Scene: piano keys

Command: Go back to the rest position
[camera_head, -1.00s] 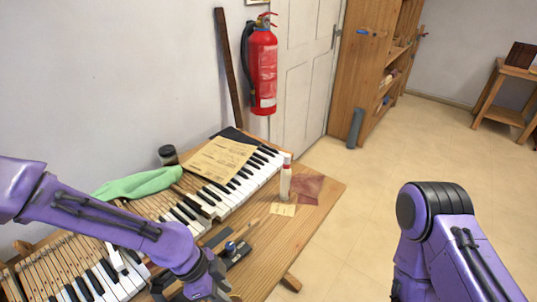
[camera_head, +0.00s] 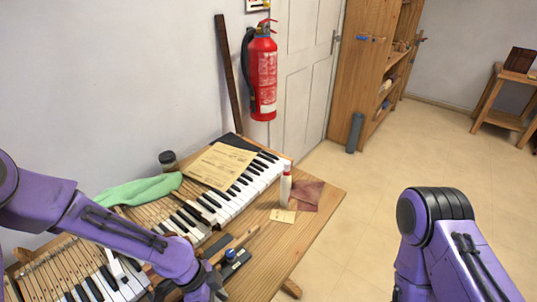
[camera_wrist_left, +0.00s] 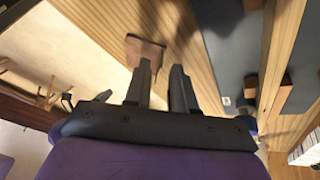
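My left arm comes in from the left of the head view over the near end of the piano keyboard (camera_head: 262,175). Its gripper is cut off at the bottom edge there. In the left wrist view my left gripper (camera_wrist_left: 162,85) has its two fingers apart with nothing between them. A brown wooden block (camera_wrist_left: 145,51) shows just beyond the fingertips on the wooden bench; I cannot tell how far below. My right arm is at the right of the head view over the floor, and its gripper is out of frame.
The bench (camera_head: 275,249) carries a green cloth (camera_head: 142,188), a paper sheet (camera_head: 219,164), a white bottle with a red cap (camera_head: 285,185), a dark jar (camera_head: 168,160) and a dark tool with a blue knob (camera_head: 231,255). The floor to the right is clear.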

